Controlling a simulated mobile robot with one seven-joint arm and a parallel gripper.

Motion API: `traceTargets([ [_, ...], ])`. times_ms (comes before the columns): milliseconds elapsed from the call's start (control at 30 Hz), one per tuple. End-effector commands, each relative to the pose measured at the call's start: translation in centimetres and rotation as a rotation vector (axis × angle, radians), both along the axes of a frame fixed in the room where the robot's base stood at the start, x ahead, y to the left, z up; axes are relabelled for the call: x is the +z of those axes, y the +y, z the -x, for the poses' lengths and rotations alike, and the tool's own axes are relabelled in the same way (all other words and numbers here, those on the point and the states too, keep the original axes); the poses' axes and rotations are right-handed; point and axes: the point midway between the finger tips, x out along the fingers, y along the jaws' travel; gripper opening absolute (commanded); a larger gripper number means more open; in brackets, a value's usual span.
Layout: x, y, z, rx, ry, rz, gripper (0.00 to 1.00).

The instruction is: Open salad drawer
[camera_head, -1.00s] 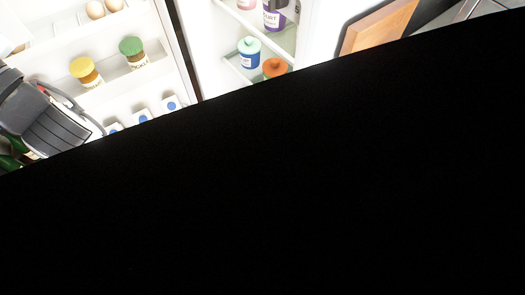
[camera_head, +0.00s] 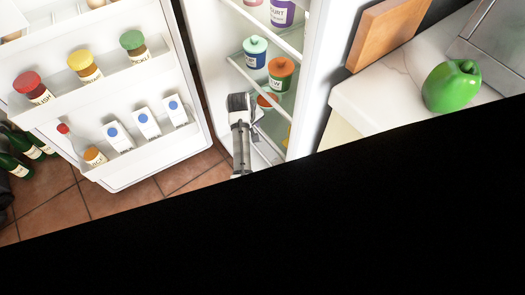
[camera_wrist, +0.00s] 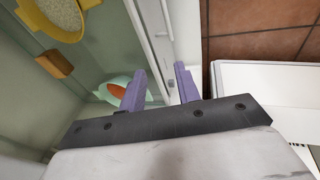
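The fridge (camera_head: 318,70) stands open in the head view, with shelves inside. My gripper (camera_wrist: 159,72) shows in the wrist view with its two purple fingers apart. A pale upright edge with a narrow white strip (camera_wrist: 152,35) runs between and beyond the fingers; I cannot tell if they touch it. It may be the salad drawer's front, but the drawer is not clearly seen. In the head view my arm's end is inside the fridge, low at the opening and below the jar shelf. A large black area hides the bottom of the fridge.
The open fridge door (camera_head: 155,170) at left holds jars, a bottle and cartons. A blue jar (camera_head: 255,52) and an orange-lidded jar (camera_head: 281,72) stand on a shelf. A green pepper (camera_head: 452,86) lies on the counter (camera_head: 385,95) at right. Bottles (camera_head: 22,145) stand at far left.

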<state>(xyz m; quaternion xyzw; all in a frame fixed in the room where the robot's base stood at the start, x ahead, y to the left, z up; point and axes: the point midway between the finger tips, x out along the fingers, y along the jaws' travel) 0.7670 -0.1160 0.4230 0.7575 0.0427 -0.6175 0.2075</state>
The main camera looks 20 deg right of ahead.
Motion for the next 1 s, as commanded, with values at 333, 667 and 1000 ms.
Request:
traceTargets([
  [333, -5.8, -1.5, 3.4, 0.014, 0.174, -0.009, 0.33],
  [667, -12.6, -2.8, 2.9, 0.013, 0.172, -0.010, 0.33],
  [1000, -17.2, -3.7, 2.4, 0.014, 0.168, -0.008, 0.33],
])
